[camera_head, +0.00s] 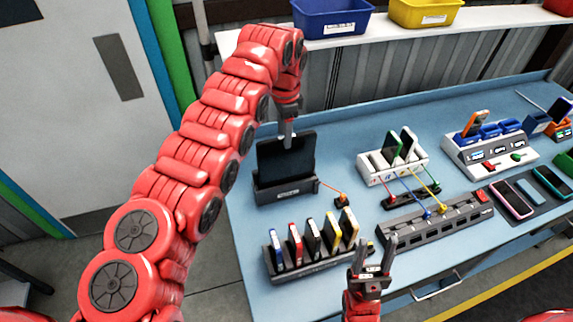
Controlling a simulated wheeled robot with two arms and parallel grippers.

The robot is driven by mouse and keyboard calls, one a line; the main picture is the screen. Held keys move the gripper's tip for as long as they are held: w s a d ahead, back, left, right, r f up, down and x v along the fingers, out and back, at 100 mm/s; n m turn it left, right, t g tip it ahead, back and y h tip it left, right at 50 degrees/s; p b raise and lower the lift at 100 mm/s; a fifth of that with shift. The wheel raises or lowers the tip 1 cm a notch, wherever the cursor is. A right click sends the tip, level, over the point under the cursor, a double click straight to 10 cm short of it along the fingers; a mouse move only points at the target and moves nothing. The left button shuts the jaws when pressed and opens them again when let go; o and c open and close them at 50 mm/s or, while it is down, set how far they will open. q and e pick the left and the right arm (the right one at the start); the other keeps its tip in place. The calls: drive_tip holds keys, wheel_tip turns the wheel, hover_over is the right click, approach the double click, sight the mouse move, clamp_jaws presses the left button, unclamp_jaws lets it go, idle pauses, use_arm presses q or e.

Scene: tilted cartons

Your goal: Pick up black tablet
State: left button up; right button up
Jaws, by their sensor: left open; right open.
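The black tablet (283,160) stands tilted back in a dark dock (289,190) at the left of the blue workbench. My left gripper (289,140) points down at the tablet's top edge, with its fingers overlapping the upper middle of the tablet. The narrow gap between the fingers is hard to make out, and I cannot tell whether they touch the tablet. My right gripper (376,245) is open and empty, fingers pointing away over the front of the bench, right of the rack of small devices.
A rack of small coloured devices (311,257) stands in front of the dock. A white charging stand (392,167) and a grey power strip (436,217) with cables lie to the right. Phones (512,201) lie at right. Blue (332,17) and yellow (425,12) bins sit on a shelf behind.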

sight(277, 165)
use_arm(q)
drive_tip(key=shift+s+f, duration=0.1)
drive_tip(key=shift+f, duration=0.15)
drive_tip(key=shift+d+f+p, duration=0.15)
drive_tip(key=shift+f+p, duration=0.35)
drive_tip(key=shift+p, duration=0.3)
wheel_tip(277, 165, down, 4)
drive_tip(key=shift+d+f+p, duration=0.1)
drive_tip(key=shift+d+p, duration=0.05)
drive_tip(key=shift+p, duration=1.1)
clamp_jaws()
